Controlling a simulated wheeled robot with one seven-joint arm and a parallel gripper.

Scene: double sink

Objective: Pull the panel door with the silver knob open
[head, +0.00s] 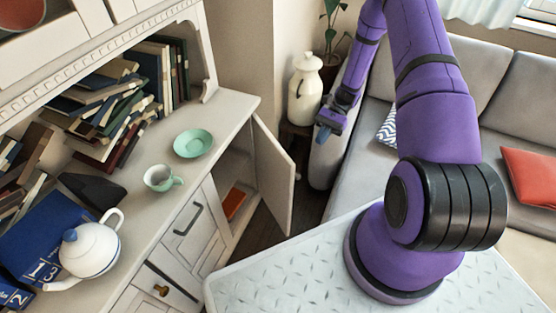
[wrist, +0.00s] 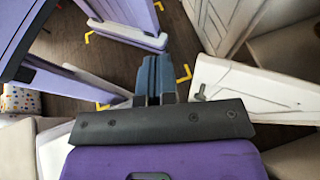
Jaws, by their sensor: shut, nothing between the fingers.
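The white panel door (head: 273,175) stands swung open at the right end of the cabinet, with the dark inside showing behind it. In the wrist view a pale panel door (wrist: 255,88) lies right of my gripper, with a small grey knob (wrist: 200,93) near its left end. The knob cannot be made out in the head view. My gripper (head: 325,130) is beyond the door's free edge, to its right and apart from it. In the wrist view its blue fingers (wrist: 155,78) are together and empty, left of the knob.
An orange item (head: 234,203) lies inside the open cabinet. A white jug (head: 305,90) and a plant stand behind my gripper, and a grey sofa (head: 350,155) is to the right. A cup (head: 161,178), saucer (head: 193,143) and teapot (head: 88,247) stand on the cabinet top.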

